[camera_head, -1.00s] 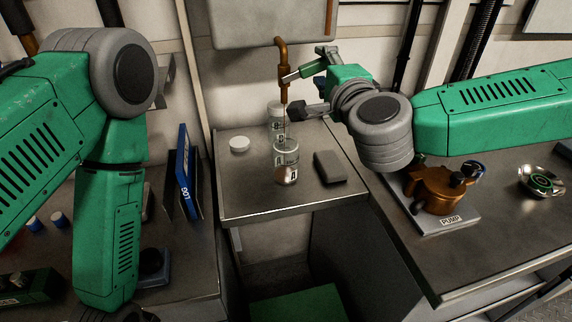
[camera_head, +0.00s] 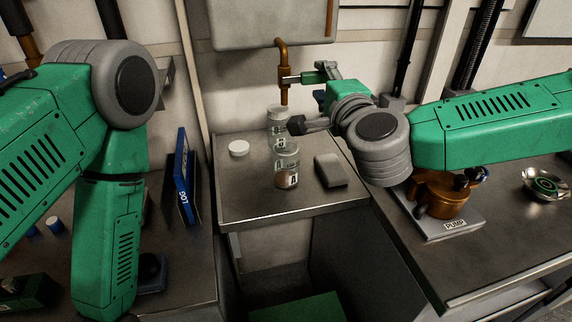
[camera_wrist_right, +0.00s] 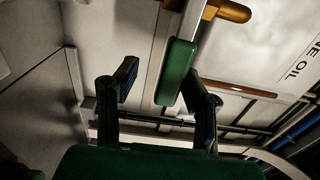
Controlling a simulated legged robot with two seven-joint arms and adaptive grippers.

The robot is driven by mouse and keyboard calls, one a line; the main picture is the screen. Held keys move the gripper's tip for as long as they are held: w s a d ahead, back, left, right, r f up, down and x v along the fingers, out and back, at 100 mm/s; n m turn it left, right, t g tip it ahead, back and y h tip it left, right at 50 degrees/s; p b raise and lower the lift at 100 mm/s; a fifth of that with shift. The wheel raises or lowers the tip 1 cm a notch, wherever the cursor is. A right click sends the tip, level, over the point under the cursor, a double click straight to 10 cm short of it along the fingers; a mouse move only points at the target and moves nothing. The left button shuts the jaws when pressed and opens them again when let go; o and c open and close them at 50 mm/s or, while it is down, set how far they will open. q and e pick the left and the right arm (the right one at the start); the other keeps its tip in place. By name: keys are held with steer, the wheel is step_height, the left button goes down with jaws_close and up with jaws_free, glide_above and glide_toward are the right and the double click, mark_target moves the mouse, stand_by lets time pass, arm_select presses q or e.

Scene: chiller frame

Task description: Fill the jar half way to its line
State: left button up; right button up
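The glass jar (camera_head: 286,168) stands upright on the steel bench below the copper tap (camera_head: 284,74). Brown liquid fills its lower part; a pale label is on its side. I cannot make out the line. No stream shows between tap and jar. The tap's green lever (camera_head: 313,77) points right from the tap. My right gripper (camera_head: 313,97) is open around the lever; in the right wrist view the lever (camera_wrist_right: 178,72) lies between the spread fingers (camera_wrist_right: 165,95), closer to the right one. I cannot tell whether they touch. My left gripper is out of view.
A second jar (camera_head: 277,117) stands behind the first. A white lid (camera_head: 239,148) lies left of them, a grey block (camera_head: 330,170) right. The copper pump (camera_head: 440,196) and a metal dish (camera_head: 544,186) are on the right bench. A blue binder (camera_head: 183,178) stands at left.

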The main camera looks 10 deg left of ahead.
steer(key=shift+r, duration=0.1)
steer(key=shift+r+p, duration=1.8)
steer(key=shift+r, duration=0.6)
steer(key=shift+f, duration=0.1)
stand_by(5.4)
